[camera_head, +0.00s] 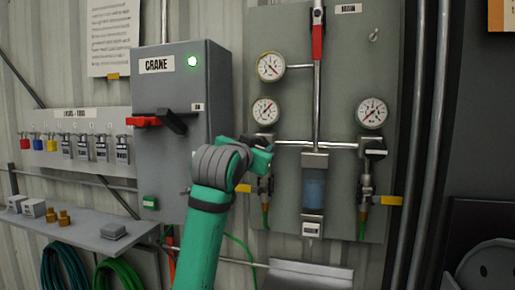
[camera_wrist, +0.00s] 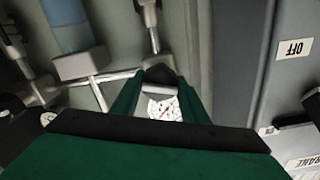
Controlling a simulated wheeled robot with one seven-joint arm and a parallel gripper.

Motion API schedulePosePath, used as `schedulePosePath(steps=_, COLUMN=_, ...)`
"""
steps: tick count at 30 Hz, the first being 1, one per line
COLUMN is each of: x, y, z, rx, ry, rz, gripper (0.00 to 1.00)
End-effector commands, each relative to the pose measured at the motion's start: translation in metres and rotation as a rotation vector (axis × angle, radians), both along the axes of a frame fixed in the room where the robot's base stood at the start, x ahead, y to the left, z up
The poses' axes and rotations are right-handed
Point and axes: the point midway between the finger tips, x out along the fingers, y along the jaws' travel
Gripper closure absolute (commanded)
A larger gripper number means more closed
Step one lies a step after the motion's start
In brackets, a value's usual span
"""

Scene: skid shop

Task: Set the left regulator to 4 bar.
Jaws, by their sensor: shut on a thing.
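The left regulator's dark knob (camera_wrist: 158,74) sits between my fingers in the wrist view. My gripper (camera_head: 258,150) is shut on it at the left end of the horizontal pipe; in the head view the gripper largely hides it. The left gauge (camera_head: 264,111) is round and white, just above the gripper; its red needle slants, but the scale is too small to read. That gauge also shows between my fingers in the wrist view (camera_wrist: 164,109). The right regulator (camera_head: 374,148) has its own gauge (camera_head: 371,113) above it.
An upper gauge (camera_head: 270,67) and a red-handled valve (camera_head: 317,42) are above. A clear blue filter bowl (camera_head: 314,188) hangs between the regulators. The grey CRANE box (camera_head: 180,90) with a red-handled switch stands close left of my arm. A shelf (camera_head: 85,232) with small parts is lower left.

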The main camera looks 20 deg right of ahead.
Motion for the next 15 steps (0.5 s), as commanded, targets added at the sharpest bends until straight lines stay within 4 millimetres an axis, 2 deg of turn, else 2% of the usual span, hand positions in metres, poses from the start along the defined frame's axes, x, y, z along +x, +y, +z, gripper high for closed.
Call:
schedulePosePath(steps=10, x=0.0005, y=-0.0006, z=-0.0025, rx=0.003, ry=0.005, rz=-0.001, gripper=0.82)
schedulePosePath(steps=11, x=0.0005, y=-0.0006, z=-0.0025, rx=0.003, ry=0.005, rz=-0.001, gripper=0.52)
schedulePosePath(steps=12, x=0.0004, y=-0.0006, z=-0.0023, rx=0.003, ry=0.005, rz=-0.001, gripper=0.43)
schedulePosePath(steps=15, x=0.0003, y=-0.0004, z=-0.0016, rx=0.002, ry=0.003, rz=-0.001, gripper=0.41)
